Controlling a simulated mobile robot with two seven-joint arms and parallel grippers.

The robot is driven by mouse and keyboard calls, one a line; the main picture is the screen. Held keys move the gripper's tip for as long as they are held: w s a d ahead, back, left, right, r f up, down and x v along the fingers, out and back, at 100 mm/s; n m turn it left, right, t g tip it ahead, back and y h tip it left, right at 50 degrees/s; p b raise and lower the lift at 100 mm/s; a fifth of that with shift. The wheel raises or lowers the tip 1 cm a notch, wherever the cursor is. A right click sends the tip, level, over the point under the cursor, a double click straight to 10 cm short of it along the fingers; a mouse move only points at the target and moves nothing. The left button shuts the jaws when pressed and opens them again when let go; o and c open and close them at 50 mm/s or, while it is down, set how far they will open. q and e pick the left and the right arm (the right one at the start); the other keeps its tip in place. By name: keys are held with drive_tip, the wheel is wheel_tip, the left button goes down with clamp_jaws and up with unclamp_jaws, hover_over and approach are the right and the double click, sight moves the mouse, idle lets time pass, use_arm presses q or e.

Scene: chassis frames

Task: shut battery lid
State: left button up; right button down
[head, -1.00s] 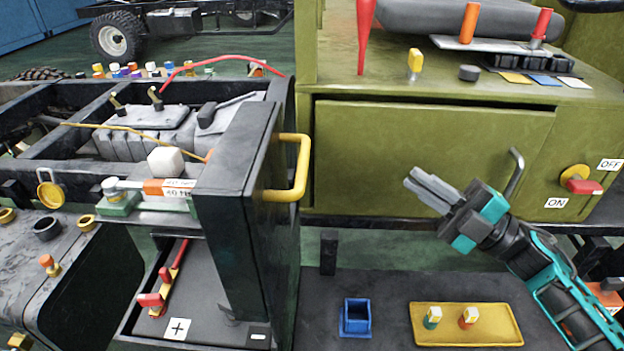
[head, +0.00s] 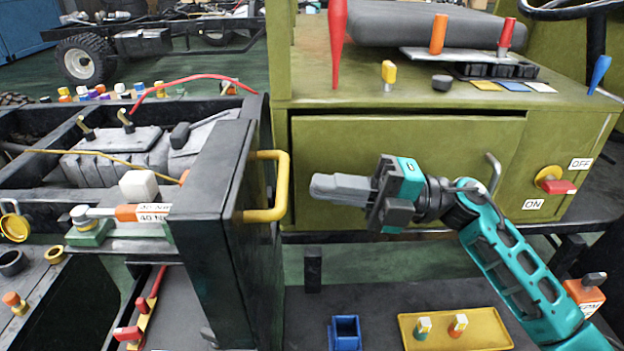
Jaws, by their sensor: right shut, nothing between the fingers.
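The battery lid (head: 212,215) is a dark panel standing upright and open at the left of centre. Its yellow handle (head: 283,190) is on its right side. The battery box (head: 180,325) lies below and left of the lid, with red terminal parts (head: 140,315) inside; its lower part is cut off by the frame edge. My right gripper (head: 322,187) is shut and empty, pointing left. In the picture its fingertips are a short way right of the yellow handle, with a gap between them. My left gripper is not in view.
An olive cabinet (head: 400,150) stands behind my right gripper, with a grey door handle (head: 493,172) and an ON/OFF switch (head: 550,180). Below are a blue square holder (head: 345,333) and a yellow tray (head: 490,335). A torque tool (head: 130,212) lies left of the lid.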

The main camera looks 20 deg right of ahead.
drive_tip(key=shift+x, duration=1.45)
